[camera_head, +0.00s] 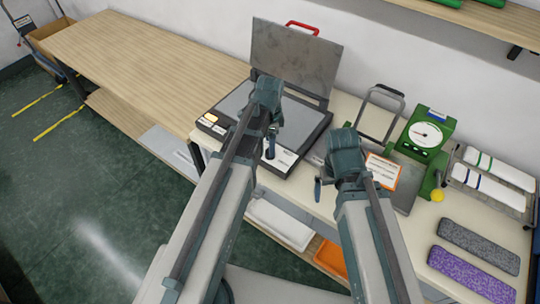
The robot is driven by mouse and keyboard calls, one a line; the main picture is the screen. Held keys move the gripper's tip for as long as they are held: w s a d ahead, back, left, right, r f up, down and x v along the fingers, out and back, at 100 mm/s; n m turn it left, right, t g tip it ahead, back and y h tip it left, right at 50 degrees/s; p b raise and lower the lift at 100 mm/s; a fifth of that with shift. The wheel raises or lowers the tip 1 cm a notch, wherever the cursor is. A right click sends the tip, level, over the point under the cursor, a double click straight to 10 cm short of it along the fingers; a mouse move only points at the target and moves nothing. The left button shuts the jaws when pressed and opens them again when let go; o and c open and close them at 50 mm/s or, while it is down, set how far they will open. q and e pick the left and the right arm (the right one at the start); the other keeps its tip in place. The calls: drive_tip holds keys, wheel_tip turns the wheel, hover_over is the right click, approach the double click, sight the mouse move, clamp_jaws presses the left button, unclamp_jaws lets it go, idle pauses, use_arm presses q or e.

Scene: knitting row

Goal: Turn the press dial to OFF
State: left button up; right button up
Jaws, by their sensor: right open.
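The press (318,125) is a dark flat base with its grey lid (297,58) raised and a red handle on top. Its front edge has a small yellow-lit panel (210,118) at the left and a white label (283,160) at the right. I cannot make out the dial or its setting. My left gripper (270,147) is over the press's front edge, near the white label, partly hidden by its own arm; its jaws are too small to judge. My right gripper (318,190) is open, low in front of the table edge, to the right of the press.
Right of the press stand a metal frame (380,112), an orange-edged card (383,171) and a green device (428,130) with a round white face and yellow ball. Rolled white knits (490,178) and grey and purple slabs (472,275) lie farther right. The wooden table at left (150,60) is bare.

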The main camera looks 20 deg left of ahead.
use_arm(q)
wheel_tip(320, 180, down, 4)
drive_tip(key=shift+r+b, duration=0.25)
drive_tip(key=shift+b, duration=0.95)
use_arm(e)
wheel_tip(320, 180, down, 4)
drive_tip(key=shift+r, duration=0.25)
use_arm(q)
clamp_jaws()
